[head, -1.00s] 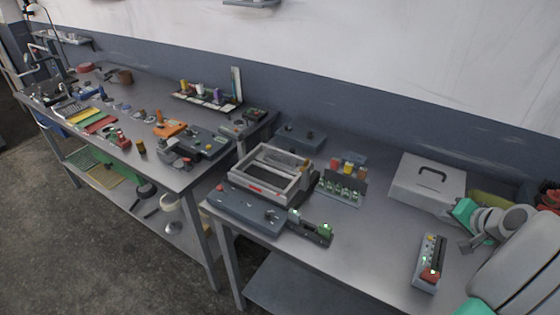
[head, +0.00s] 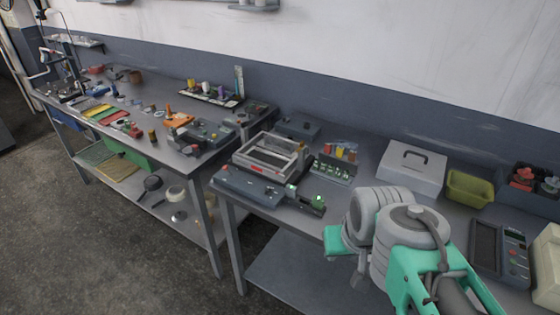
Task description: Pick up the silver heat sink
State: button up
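I cannot pick out the silver heat sink with certainty; the small parts on the benches are too small to tell. My arm covers the lower right of the head view. Its grey joints and teal shells lie over the right bench (head: 312,222). A small grey part at the arm's low left end may be my gripper (head: 358,278), but its fingers are not clear. I cannot see whether it is open or shut, or whether it holds anything.
A grey open-topped frame (head: 240,159) stands on the right bench, with a flat dark device (head: 247,187) before it. Behind are a lidded grey box (head: 412,172) and a yellow-green bin (head: 470,188). A handheld meter (head: 513,250) lies right. The left bench (head: 150,92) is crowded.

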aim_at(274, 144)
jog(key=u, duration=0.75)
jog(key=i, duration=0.35)
jog(key=u, duration=0.75)
jog(key=i, duration=1.8)
jog(key=z, duration=0.05)
